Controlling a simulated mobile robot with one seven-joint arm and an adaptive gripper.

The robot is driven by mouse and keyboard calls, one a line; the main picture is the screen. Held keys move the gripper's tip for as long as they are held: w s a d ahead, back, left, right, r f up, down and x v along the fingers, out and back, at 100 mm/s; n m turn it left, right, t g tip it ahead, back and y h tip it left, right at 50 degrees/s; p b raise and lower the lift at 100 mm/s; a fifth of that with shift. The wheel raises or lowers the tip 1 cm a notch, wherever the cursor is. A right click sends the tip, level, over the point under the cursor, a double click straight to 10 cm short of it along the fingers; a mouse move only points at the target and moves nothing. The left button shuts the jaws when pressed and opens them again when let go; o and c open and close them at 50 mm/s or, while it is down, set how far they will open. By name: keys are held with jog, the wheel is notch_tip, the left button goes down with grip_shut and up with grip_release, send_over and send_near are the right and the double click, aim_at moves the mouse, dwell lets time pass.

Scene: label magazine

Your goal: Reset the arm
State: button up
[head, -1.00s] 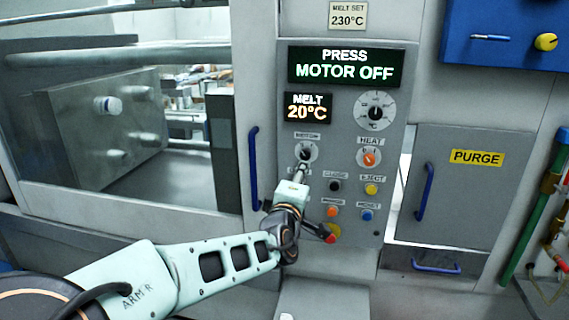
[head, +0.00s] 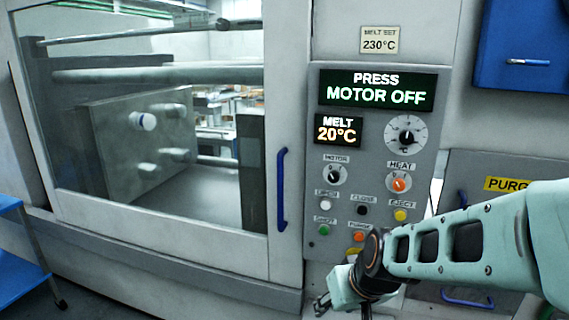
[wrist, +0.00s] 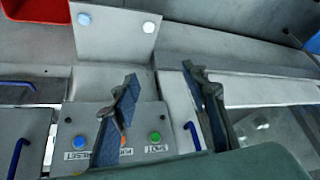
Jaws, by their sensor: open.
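My arm (head: 440,245) reaches in from the right of the head view and folds down in front of the lower control panel (head: 327,250). The panel's lower buttons, blue (wrist: 80,142) and green (wrist: 155,137), show upside down behind the fingers. The motor knob (head: 334,175) is clear of the gripper.
The press door's blue handle (head: 282,190) is left of the panel. A blue cart (head: 20,265) stands far left. In the wrist view a grey ledge with two round buttons (wrist: 148,27) and a red bin (wrist: 35,10) lie beyond the fingers.

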jog(key=s+d+r+m, duration=0.1)
jog(key=s+r, duration=0.4)
jog(key=s, duration=0.2)
jog(key=s+d+r+m+h, duration=0.1)
jog(key=s+r, duration=0.3)
jog(key=s, duration=0.3)
jog(key=shift+d+r+h, duration=0.3)
jog(key=shift+d+r, duration=0.1)
jog(key=shift+s, duration=0.1)
jog(key=shift+c, duration=1.1)
jog(key=shift+d, duration=0.1)
jog(key=shift+c, duration=0.6)
